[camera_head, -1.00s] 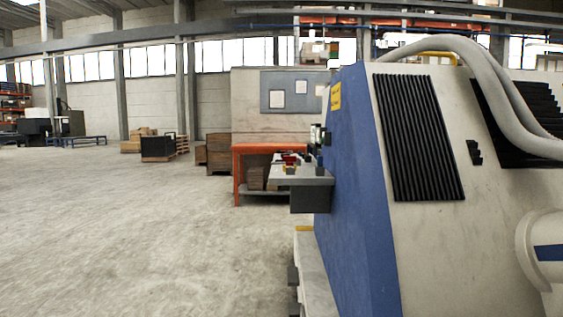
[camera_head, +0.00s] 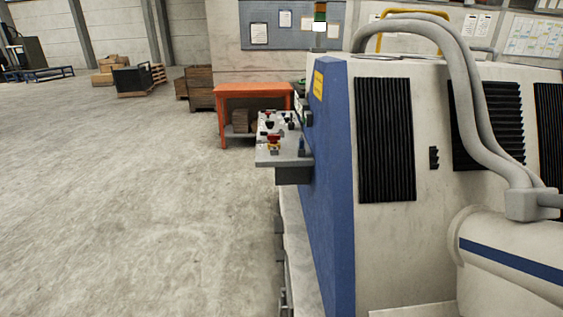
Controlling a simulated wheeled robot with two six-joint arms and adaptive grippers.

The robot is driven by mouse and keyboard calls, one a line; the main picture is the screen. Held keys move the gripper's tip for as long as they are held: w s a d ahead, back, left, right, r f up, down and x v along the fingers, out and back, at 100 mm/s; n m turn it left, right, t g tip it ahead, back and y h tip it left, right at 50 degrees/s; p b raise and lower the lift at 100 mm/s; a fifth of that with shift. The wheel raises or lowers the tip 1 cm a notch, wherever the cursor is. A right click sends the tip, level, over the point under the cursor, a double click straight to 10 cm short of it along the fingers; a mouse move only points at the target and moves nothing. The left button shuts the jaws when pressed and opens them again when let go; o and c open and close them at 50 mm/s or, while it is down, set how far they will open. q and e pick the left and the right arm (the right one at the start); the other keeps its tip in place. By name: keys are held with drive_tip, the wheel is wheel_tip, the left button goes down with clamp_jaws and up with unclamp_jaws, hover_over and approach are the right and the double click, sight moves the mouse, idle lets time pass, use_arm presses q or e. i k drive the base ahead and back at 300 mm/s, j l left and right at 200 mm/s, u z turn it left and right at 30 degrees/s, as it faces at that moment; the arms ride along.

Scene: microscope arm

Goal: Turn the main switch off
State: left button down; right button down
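The large machine (camera_head: 385,240), white with a blue end panel (camera_head: 322,170), stands on the right. A grey control shelf (camera_head: 285,157) juts out from its left side. Small red, yellow and dark controls (camera_head: 272,140) sit on the shelf. They are too small for me to tell which one is the main switch or how it is set. Neither of my grippers is in view.
Open concrete floor (camera_head: 130,200) fills the left and front. An orange table (camera_head: 250,92) stands behind the shelf. Wooden crates (camera_head: 200,85) and a dark box on a pallet (camera_head: 133,81) are farther back. Thick grey hoses (camera_head: 465,80) arch over the machine.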

sight(273, 139)
drive_tip(key=i+j+u, duration=0.2)
drive_tip(key=i+u, duration=0.15)
drive_tip(key=i, duration=0.15)
drive_tip(key=i+u, duration=0.3)
drive_tip(key=i, duration=0.2)
